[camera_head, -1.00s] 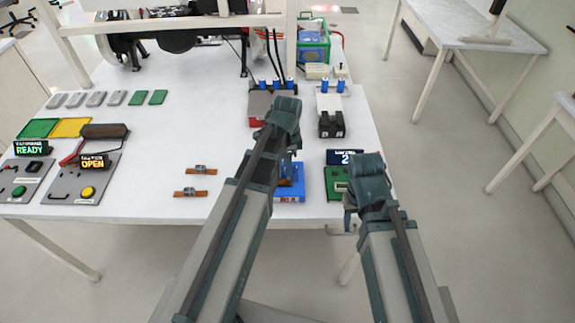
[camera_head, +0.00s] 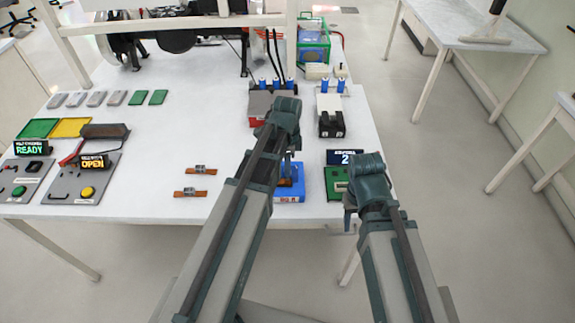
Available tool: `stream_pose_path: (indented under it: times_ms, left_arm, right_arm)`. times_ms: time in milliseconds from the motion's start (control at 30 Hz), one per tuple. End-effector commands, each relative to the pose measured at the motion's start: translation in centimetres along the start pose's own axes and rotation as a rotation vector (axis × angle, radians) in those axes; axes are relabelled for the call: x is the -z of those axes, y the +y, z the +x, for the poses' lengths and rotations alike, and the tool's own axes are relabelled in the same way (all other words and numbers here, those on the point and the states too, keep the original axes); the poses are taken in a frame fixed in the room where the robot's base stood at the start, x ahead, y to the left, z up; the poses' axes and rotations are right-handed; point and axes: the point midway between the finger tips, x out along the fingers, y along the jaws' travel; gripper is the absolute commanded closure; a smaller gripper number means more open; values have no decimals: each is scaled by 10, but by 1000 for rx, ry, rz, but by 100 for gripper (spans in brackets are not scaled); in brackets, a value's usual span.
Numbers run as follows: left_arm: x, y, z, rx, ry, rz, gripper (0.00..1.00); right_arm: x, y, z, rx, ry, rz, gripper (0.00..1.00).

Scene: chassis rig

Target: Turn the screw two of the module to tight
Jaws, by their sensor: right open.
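A blue block-shaped unit (camera_head: 290,195) sits near the table's front edge. A brownish part shows on it, and my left arm covers much of it. My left gripper (camera_head: 290,158) points down over this unit. Its fingers are mostly hidden behind my own wrist, so I cannot tell what they hold. A green unit (camera_head: 335,183) stands just right of the blue one, with a dark display (camera_head: 345,157) reading "2" behind it. My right gripper (camera_head: 349,217) is open at the front edge, partly hidden by its wrist. I cannot make out individual screws.
Two units with blue cylinders, one red and grey (camera_head: 258,105) and one white and black (camera_head: 331,122), stand behind. Two small orange-brown parts (camera_head: 190,192) lie left of my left arm. Control panels (camera_head: 85,180) reading READY and OPEN stand at the left. The middle-left table is clear.

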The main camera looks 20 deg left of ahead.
Motion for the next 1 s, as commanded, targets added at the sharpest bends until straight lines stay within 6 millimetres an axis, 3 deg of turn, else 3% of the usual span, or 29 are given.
stream_pose_path:
  times_ms: [33,100,567,767,1000]
  left_arm:
    - [0,0,0,0,0,0,54]
    - [0,0,0,0,0,0,44]
    - [0,0,-6,0,0,-1,44]
    - [0,0,-25,0,0,-1,44]
    - [0,0,-61,0,0,-1,44]
  right_arm:
    - [0,0,0,0,0,0,50]
    - [0,0,0,0,0,0,50]
    - [0,1,-6,0,0,0,50]
    - [-2,2,-25,0,0,0,50]
    - [-4,6,-61,0,0,-1,50]
